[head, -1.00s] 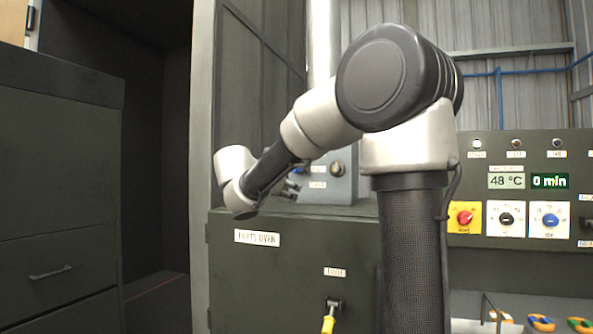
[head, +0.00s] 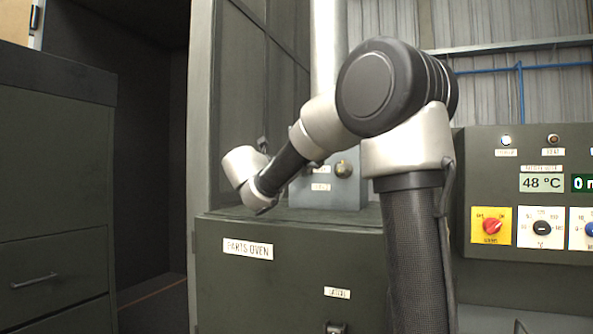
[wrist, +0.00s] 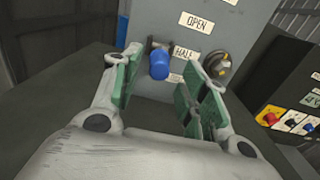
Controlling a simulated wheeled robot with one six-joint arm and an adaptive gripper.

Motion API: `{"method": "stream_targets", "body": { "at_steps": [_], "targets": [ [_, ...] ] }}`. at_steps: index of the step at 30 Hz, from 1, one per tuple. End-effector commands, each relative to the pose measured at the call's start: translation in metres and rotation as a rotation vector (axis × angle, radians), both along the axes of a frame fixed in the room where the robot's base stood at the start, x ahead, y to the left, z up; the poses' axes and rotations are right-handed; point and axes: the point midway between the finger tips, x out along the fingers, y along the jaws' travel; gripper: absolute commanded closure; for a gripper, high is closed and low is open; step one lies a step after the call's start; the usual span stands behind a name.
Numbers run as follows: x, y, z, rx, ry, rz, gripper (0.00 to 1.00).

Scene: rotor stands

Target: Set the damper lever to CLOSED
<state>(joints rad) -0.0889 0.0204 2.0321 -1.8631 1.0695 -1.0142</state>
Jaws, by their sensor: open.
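The damper lever has a blue grip (wrist: 160,64) on a dark pivot, on a grey box (wrist: 165,25) in the wrist view. The grip shows beside the HALF label (wrist: 186,53), below the OPEN label (wrist: 195,22); I see no CLOSED label. My gripper (wrist: 158,85) is open, its green-padded fingers on either side of the grip in the picture, with no clear contact. In the head view the grey box (head: 335,190) stands on the parts oven; my arm hides the lever there, and I cannot make out the fingers.
A round knob (wrist: 217,64) sits on the box, close to my right finger. The parts oven (head: 290,290) is below. A control panel (head: 525,225) with a red knob (head: 491,226) stands at the right. A dark drawer cabinet (head: 50,210) is at the left.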

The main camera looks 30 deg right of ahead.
Motion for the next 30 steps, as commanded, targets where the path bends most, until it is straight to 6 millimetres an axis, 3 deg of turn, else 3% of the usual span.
{"method": "stream_targets", "body": {
  "at_steps": [9, 20, 27, 30],
  "targets": [
    [0.029, -0.038, -0.001, 0.001, 0.0, -0.002, 0.56],
    [0.034, -0.043, -0.001, 0.001, 0.0, 0.0, 0.56],
    [0.034, -0.043, -0.001, 0.001, 0.0, 0.0, 1.0],
    [0.034, -0.043, -0.001, 0.001, 0.0, 0.0, 1.0]
  ]
}}
